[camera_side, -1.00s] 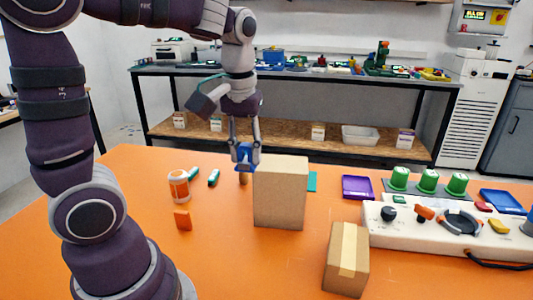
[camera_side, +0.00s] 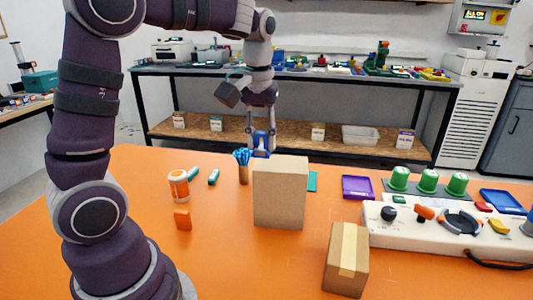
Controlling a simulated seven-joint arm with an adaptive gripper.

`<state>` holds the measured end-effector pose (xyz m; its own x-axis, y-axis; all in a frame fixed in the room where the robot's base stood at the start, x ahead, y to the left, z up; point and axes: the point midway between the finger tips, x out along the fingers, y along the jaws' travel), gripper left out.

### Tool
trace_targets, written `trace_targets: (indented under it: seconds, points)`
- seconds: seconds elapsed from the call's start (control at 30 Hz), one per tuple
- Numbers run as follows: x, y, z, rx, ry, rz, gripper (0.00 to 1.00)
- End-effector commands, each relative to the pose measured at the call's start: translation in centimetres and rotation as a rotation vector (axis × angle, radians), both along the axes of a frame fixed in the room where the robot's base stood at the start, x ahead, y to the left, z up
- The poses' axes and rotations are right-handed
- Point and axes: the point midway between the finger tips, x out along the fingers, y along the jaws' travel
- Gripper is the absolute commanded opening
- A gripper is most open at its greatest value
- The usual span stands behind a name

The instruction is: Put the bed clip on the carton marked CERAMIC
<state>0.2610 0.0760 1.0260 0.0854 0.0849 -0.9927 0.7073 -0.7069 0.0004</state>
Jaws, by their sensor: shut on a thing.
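My gripper (camera_side: 261,146) is shut on a small blue piece (camera_side: 261,141) that looks like the bed clip. It holds the piece behind the top edge of a tall brown carton (camera_side: 280,195), whose upper edge may hide its lower part. I cannot tell the height above the table. A smaller carton with a pale tape strip (camera_side: 347,260) lies at the front. No CERAMIC lettering is readable on either carton from this side.
A brown holder with blue sticks (camera_side: 243,168) stands just left of the tall carton. An orange-and-white jar (camera_side: 179,186) and an orange block (camera_side: 183,219) are further left. A purple tray (camera_side: 358,187) and a white control panel (camera_side: 450,226) are right.

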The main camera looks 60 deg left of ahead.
Motion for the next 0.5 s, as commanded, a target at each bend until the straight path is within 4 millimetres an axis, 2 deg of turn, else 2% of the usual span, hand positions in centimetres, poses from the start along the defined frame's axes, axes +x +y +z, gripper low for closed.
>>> trace_targets:
  seconds: [0.1,0.2,0.4,0.5]
  points:
    - [2.8,0.8,-0.4,0.001,0.002,-0.001,0.00]
    - [4.3,1.2,-0.5,-0.001,0.002,0.000,0.00]
    - [5.8,1.6,-0.8,0.000,0.003,-0.002,0.00]
    - [5.6,1.6,-2.9,-0.001,0.006,-0.002,0.00]
